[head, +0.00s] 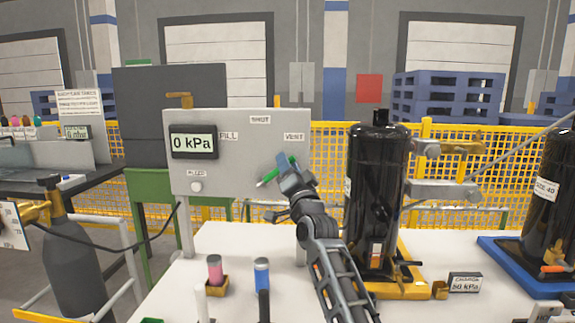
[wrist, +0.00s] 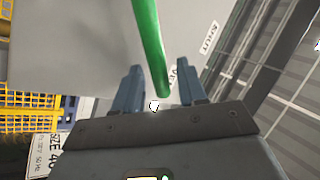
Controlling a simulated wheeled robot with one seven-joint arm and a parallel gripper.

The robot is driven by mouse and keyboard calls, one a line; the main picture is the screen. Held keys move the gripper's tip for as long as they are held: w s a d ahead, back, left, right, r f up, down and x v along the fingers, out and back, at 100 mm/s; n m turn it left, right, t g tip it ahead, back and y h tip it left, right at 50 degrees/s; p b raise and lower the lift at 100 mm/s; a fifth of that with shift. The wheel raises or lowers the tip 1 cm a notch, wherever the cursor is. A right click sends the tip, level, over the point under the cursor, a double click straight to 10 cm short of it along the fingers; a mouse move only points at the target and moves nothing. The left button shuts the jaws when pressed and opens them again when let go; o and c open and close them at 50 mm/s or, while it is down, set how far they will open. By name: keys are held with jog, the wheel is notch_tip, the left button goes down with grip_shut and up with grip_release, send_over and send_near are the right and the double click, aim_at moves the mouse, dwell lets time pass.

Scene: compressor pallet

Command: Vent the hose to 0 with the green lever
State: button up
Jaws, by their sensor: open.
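The grey panel (head: 240,155) stands in the middle of the head view, with a display (head: 194,141) reading 0 kPa. Its labels read FILL, SHUT and VENT, with a round button by a lower label. The green lever (head: 268,177) slants across the lower right of the panel, below the VENT label (head: 294,137), partly hidden by my gripper (head: 284,165). In the wrist view the lever (wrist: 149,45) runs down between the spread fingers of my gripper (wrist: 160,87). The jaws are open, with gaps beside the lever; whether a finger touches it I cannot tell.
A black tank (head: 376,200) stands on a yellow base right of my arm. A pink-topped (head: 214,268) and a blue-topped cylinder (head: 261,275) stand on the white table (head: 225,240). A grey cylinder (head: 75,262) is at left. Yellow mesh fence (head: 325,150) runs behind.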

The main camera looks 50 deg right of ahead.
jog(key=v, duration=0.6)
jog(key=shift+s, duration=0.25)
jog(key=shift+a+f, duration=0.1)
